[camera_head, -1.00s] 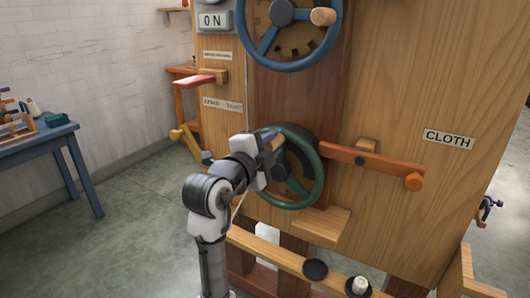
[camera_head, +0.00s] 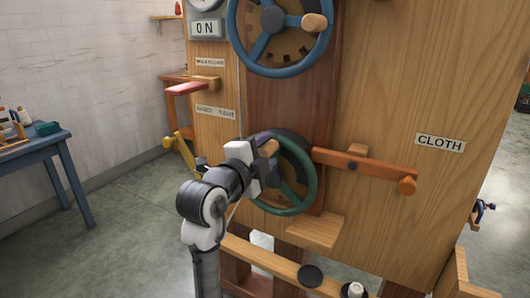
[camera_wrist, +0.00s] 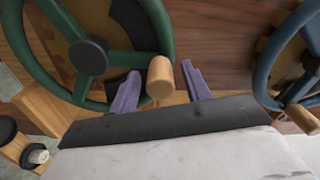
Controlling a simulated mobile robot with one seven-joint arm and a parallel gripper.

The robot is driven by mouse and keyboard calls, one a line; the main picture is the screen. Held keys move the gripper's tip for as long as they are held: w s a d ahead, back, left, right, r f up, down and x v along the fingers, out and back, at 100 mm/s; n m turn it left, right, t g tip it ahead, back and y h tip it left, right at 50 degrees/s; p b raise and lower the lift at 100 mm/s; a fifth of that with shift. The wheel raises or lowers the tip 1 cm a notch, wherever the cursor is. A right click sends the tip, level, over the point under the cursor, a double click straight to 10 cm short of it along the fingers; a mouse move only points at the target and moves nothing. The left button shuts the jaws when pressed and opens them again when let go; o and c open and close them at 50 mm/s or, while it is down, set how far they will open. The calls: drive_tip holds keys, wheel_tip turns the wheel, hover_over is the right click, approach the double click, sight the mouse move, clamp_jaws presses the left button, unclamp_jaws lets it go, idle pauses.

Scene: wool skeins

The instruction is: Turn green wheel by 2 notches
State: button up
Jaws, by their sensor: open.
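In the head view the peg (camera_head: 269,148) is at the wheel's upper left, partly behind my gripper. My gripper (camera_wrist: 160,88) is open, with one purple finger on each side of the peg. The left finger lies close to the peg; there is a wider gap to the right finger. I cannot tell whether either touches.
A blue wheel (camera_head: 325,45) with a wooden peg is mounted above the green one. An orange lever (camera_head: 365,168) reaches right, close to the green wheel. A wooden block (camera_head: 315,231) juts out below it. A blue table (camera_head: 50,150) stands left; floor between is clear.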

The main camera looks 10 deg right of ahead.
drive_tip(key=b+v, duration=0.1)
drive_tip(key=v, duration=1.2)
drive_tip(key=shift+s+a, duration=0.25)
drive_tip(key=shift+s, duration=0.1)
